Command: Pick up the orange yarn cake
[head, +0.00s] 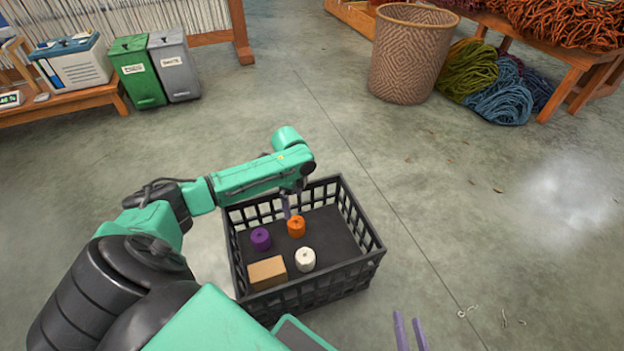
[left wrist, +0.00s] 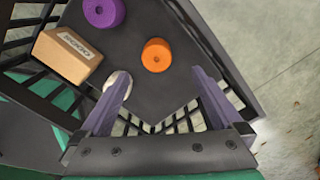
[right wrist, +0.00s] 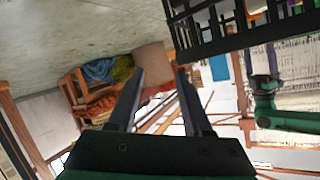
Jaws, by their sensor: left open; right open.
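The orange yarn cake (head: 296,227) stands in the black crate (head: 362,262), near its middle. It also shows in the left wrist view (left wrist: 156,55), ahead of the fingers and apart from them. My left gripper (head: 289,208) is open and empty, pointing down above the crate close to the orange cake. A purple cake (head: 260,239) stands to the left of the orange one, and a white cake (head: 305,260) stands in front of it. My right gripper (head: 408,330) is open and empty at the bottom of the head view, outside the crate.
A cardboard box (head: 267,273) lies in the crate's front left corner. A wicker basket (head: 412,55) and piled wool skeins (head: 500,95) are at the back right. Green (head: 138,75) and grey (head: 174,65) bins stand at the back left.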

